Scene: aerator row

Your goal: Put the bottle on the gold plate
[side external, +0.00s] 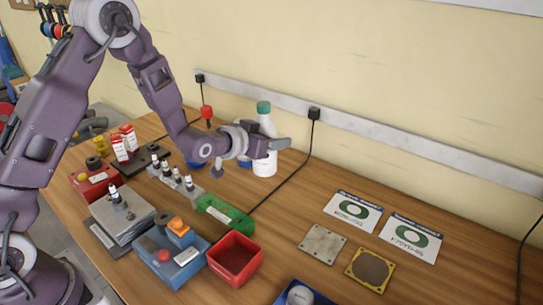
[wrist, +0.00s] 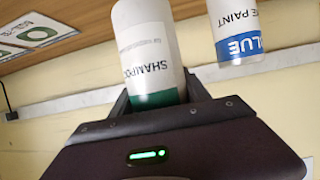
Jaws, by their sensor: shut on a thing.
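A silver plate (side external: 322,243) lies left of the gold plate. A blue-labelled paint container (wrist: 237,32) stands close beside the bottle. A green tray (side external: 225,216), a red bin (side external: 235,258) and a blue bin (side external: 290,292) stand nearer the front. Two printed cards (side external: 353,211) lie behind the plates.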

